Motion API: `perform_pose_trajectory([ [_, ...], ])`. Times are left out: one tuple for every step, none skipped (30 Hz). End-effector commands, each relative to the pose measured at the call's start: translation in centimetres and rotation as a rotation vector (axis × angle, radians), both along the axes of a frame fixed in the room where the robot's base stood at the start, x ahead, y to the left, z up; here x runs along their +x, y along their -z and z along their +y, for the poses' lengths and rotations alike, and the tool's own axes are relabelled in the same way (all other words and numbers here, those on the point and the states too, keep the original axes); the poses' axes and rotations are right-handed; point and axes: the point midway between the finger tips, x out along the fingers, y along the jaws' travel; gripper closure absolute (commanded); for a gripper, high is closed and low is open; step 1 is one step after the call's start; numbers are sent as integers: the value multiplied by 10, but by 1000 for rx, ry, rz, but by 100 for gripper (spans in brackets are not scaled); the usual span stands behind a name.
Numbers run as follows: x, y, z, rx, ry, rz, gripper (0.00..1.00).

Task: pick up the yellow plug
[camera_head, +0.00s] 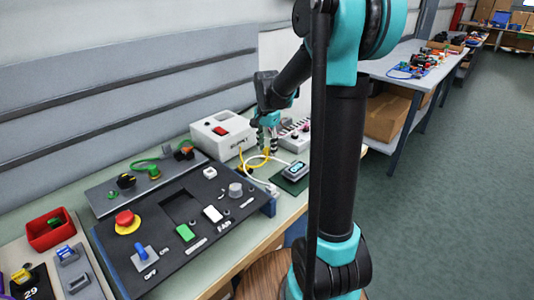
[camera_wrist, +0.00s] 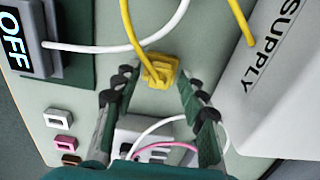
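The yellow plug (camera_wrist: 160,70) lies on the pale bench top with its yellow cable (camera_wrist: 129,22) running up the wrist view. In the head view the yellow cable (camera_head: 246,157) shows beside the white supply box, but the plug is small and partly hidden by my gripper. My gripper (camera_wrist: 158,84) is open, pointing down, with one finger on each side of the plug. The fingertips are near the plug, with gaps visible on both sides. I cannot tell their exact height above it.
The white supply box (camera_wrist: 275,85) stands close to the right in the wrist view. A device reading OFF (camera_wrist: 22,42) on a dark green mat is at left, joined to a white cable (camera_wrist: 100,49). Small coloured connectors (camera_wrist: 59,118) lie below it. A black control panel (camera_head: 165,255) fills the near bench.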

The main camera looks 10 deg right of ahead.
Motion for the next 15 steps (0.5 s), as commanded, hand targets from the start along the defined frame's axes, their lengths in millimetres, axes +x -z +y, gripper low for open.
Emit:
perform_pose_trajectory([
  [0, 0, 0, 0, 0, 0, 68],
  [0, 0, 0, 0, 0, 0, 72],
  [0, 0, 0, 0, 0, 0, 77],
  [0, 0, 0, 0, 0, 0, 80],
  [0, 0, 0, 0, 0, 0, 84],
  [0, 0, 0, 0, 0, 0, 89],
  [0, 0, 0, 0, 0, 0, 93],
  [0, 0, 0, 0, 0, 0, 96],
  [0, 0, 0, 0, 0, 0, 100],
  [0, 0, 0, 0, 0, 0, 100],
  [0, 0, 0, 0, 0, 0, 100],
  [0, 0, 0, 0, 0, 0, 100],
  [0, 0, 0, 0, 0, 0, 100],
  [0, 0, 0, 0, 0, 0, 100],
  [0, 0, 0, 0, 0, 0, 100],
])
